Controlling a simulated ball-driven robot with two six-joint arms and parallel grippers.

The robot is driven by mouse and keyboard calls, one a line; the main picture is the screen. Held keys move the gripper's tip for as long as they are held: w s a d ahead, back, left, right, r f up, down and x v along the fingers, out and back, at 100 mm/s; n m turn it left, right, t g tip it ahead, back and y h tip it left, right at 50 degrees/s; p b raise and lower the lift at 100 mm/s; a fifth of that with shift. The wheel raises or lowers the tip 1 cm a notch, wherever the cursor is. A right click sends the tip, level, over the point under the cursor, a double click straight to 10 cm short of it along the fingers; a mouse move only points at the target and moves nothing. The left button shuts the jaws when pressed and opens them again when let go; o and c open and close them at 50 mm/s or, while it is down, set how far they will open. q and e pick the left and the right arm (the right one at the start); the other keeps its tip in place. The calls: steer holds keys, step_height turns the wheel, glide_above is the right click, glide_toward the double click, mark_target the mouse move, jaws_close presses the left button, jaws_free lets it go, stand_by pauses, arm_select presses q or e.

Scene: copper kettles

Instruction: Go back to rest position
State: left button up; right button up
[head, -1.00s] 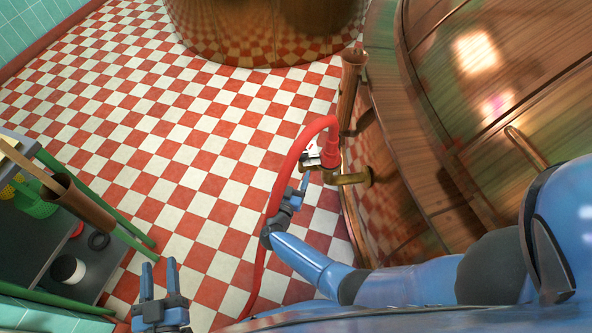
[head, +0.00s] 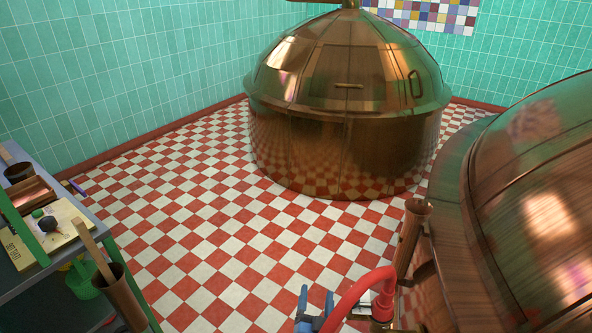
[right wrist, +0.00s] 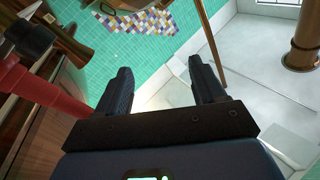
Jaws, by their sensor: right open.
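My right gripper (head: 316,297) shows at the bottom edge of the head view, its two blue fingers pointing up and apart. It is just left of the red hose (head: 352,290), which curves to a brass fitting (head: 382,308) on the near copper kettle (head: 545,190). In the right wrist view the gripper (right wrist: 162,82) is open with nothing between its fingers. The red hose (right wrist: 35,95) runs past on the left there, apart from the fingers. My left gripper is out of view.
A second copper kettle (head: 345,100) stands at the back. The checkered floor (head: 215,215) between is clear.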

steer(key=s+d+r+n+y+p, duration=0.1)
steer(key=s+d+r+n, duration=0.1)
steer(key=s+d+r, duration=0.3)
steer(key=s+d+r+n+g+y+p, duration=0.1)
steer(key=s+d+r, duration=0.3)
steer(key=s, duration=1)
steer(key=s+d+r+n+g+p, duration=0.1)
steer(key=s+d+r, duration=0.4)
steer(key=s, duration=0.5)
steer(key=shift+d+r+n+y+p, duration=0.4)
steer(key=shift+d+n+p, duration=0.15)
steer(key=shift+d+n, duration=0.4)
